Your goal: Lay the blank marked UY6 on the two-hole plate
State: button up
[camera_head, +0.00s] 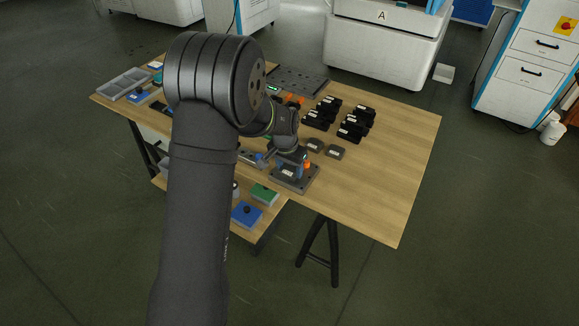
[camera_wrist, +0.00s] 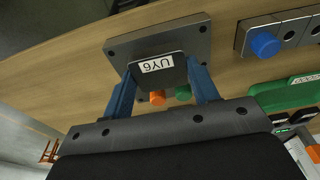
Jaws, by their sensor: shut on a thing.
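The blank marked UY6 (camera_wrist: 158,66) is a dark block with a white label, in the wrist view between two blue fingers. My gripper (camera_wrist: 162,72) is shut on it. The blank is over the grey plate (camera_wrist: 122,44), which has small holes near its corners; whether it touches the plate I cannot tell. An orange peg (camera_wrist: 157,98) and a green peg (camera_wrist: 183,93) show beside the blank, on its near side in the wrist view. In the head view the plate (camera_head: 300,185) lies near the table's front edge, with my gripper (camera_head: 290,165) above it.
Two dark labelled blanks (camera_head: 336,151) lie right of the plate, and several black blocks (camera_head: 357,122) stand behind. A fixture with a blue knob (camera_wrist: 265,43) and a green piece (camera_wrist: 285,95) are to the right in the wrist view. The table's right side (camera_head: 395,185) is clear.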

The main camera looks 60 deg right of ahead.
jog(key=shift+f, duration=0.75)
dwell(0.6)
jog(key=o, duration=1.8)
jog(key=shift+r, duration=3.5)
jog(key=shift+f, duration=0.1)
jog(key=shift+f, duration=3.15)
jog(key=shift+r, duration=0.1)
